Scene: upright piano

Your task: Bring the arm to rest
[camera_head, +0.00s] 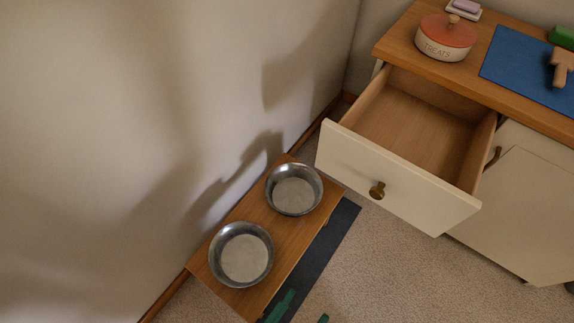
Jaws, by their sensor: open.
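My gripper (301,312) shows only at the bottom edge, as two green fingertips set apart from each other. It is open, with nothing seen between the tips. The left fingertip shows in front of the dark mat, beside the front end of the low wooden stand. The rest of my arm is out of view below the picture.
A wooden stand (258,217) holds two metal bowls beside the wall. A dark mat (338,222) lies under it. An empty drawer (420,125) stands pulled out from the cabinet. A treats jar (445,40) and blue mat (525,60) are on top. Carpet at lower right is clear.

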